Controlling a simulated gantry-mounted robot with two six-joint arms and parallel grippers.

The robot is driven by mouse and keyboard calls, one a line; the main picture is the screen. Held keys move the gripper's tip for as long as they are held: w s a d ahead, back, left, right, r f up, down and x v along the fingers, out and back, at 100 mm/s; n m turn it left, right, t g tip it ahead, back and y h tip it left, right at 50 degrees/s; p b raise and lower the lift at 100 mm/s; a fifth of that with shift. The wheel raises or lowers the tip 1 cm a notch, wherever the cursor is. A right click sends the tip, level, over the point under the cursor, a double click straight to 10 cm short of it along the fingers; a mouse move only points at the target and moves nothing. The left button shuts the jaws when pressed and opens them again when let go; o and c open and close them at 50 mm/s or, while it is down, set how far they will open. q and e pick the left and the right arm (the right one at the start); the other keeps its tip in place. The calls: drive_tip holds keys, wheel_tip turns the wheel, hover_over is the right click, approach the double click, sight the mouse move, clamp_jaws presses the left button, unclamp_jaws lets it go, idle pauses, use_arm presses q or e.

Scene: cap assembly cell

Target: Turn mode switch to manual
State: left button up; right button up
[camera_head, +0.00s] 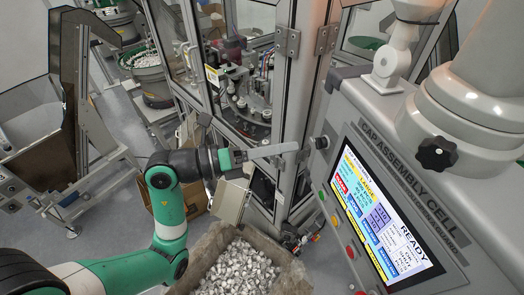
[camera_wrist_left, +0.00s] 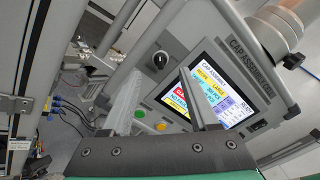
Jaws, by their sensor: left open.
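The mode switch (camera_head: 320,142) is a black round knob on the grey panel, at the upper left of the screen. It also shows in the left wrist view (camera_wrist_left: 160,60), framed between my fingers; its pointer setting is too small to read. My left gripper (camera_head: 297,148) reaches in from the left with long grey fingers pointing at the knob. The fingers are spread apart in the left wrist view (camera_wrist_left: 159,76), with nothing between them. The tips look just short of the knob, and I cannot see any contact. My right gripper is not in view.
The screen (camera_head: 380,215) reading READY is right of the knob. Green, yellow and red buttons (camera_head: 335,222) line the panel's left edge. A glazed machine frame (camera_head: 295,90) stands behind my fingers. A box of small metallic parts (camera_head: 236,270) is below.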

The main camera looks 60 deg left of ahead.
use_arm(q)
drive_tip(key=v, duration=0.5)
drive_tip(key=shift+s, duration=0.1)
drive_tip(key=shift+d, duration=0.15)
